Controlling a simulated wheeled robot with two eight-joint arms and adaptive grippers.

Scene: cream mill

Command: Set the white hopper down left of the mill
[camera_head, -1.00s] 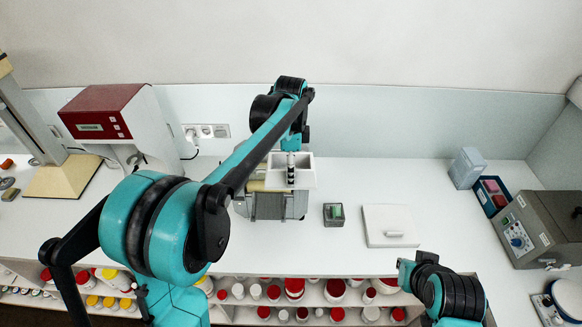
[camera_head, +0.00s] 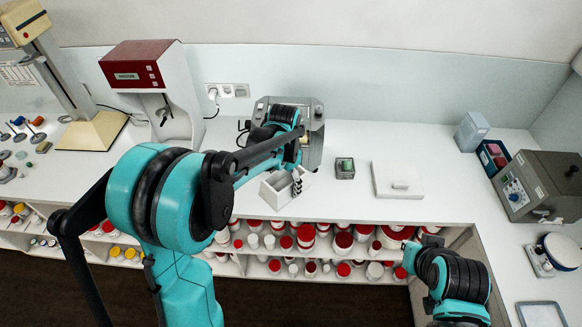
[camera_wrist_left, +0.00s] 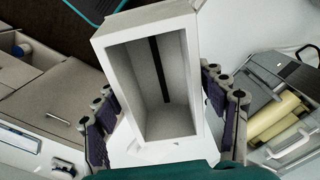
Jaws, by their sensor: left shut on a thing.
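The white hopper (camera_head: 271,190) is an open box near the counter's front edge, in front of and a little left of the mill. My left gripper (camera_head: 295,182) is shut on it. In the left wrist view the hopper (camera_wrist_left: 187,62) stands between the fingers of the left gripper (camera_wrist_left: 163,115), its empty inside facing the camera. I cannot tell whether it touches the counter. The grey mill (camera_head: 316,146) stands behind, partly hidden by my left arm; its cream rollers show on the right of the wrist view (camera_wrist_left: 275,118).
A red and white machine (camera_head: 145,75) stands on the counter (camera_head: 235,135) left of the mill, with clear surface between. Shelves of red-lidded jars (camera_head: 306,236) are below the front edge.

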